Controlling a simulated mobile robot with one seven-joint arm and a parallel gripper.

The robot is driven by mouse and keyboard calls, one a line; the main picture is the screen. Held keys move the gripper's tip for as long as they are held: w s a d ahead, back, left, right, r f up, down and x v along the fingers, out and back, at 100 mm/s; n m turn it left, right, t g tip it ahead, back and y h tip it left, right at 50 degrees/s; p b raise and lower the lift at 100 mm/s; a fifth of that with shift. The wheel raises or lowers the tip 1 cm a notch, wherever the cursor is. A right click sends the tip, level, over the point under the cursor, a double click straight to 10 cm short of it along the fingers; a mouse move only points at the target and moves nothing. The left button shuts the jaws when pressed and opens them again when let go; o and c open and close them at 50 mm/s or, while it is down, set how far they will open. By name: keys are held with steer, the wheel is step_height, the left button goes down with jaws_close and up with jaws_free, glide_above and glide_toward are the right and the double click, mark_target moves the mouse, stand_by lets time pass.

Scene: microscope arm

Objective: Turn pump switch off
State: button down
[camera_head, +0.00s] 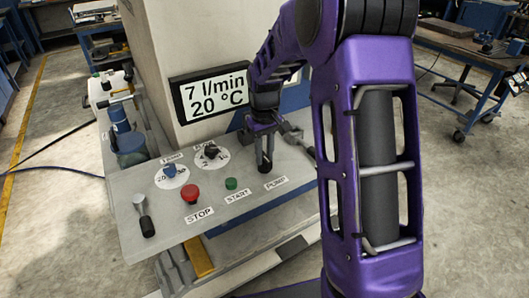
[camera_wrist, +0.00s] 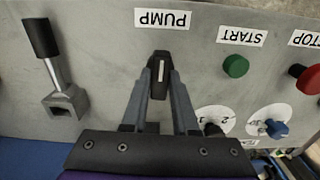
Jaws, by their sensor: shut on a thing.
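The pump switch (camera_wrist: 161,66) is a black knob with a white pointer line. It sits on the grey control panel (camera_wrist: 105,60) beside the "PUMP" label (camera_wrist: 162,18). In the wrist view its pointer line runs roughly up and down the picture. My gripper (camera_wrist: 160,80) is shut on the switch, with one grey finger on each side of it. In the head view my gripper (camera_head: 264,143) reaches down onto the switch (camera_head: 265,167) near the panel's right side. Part of the knob is hidden by the fingers.
A green START button (camera_wrist: 235,66) and a red STOP button (camera_head: 190,193) lie beside the switch. Two dial knobs, blue (camera_head: 170,170) and black (camera_head: 211,151), stand behind. A lever (camera_wrist: 52,65) stands on the other side. A display (camera_head: 216,92) reads "7 l/min 20 °C".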

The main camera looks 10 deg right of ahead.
mark_target(264, 156)
steer(key=shift+n, duration=0.3)
steer(key=c, duration=0.7)
jaws_free()
step_height(264, 156, up, 18)
steer(key=shift+f+p, duration=0.25)
steer(key=shift+p, duration=0.65)
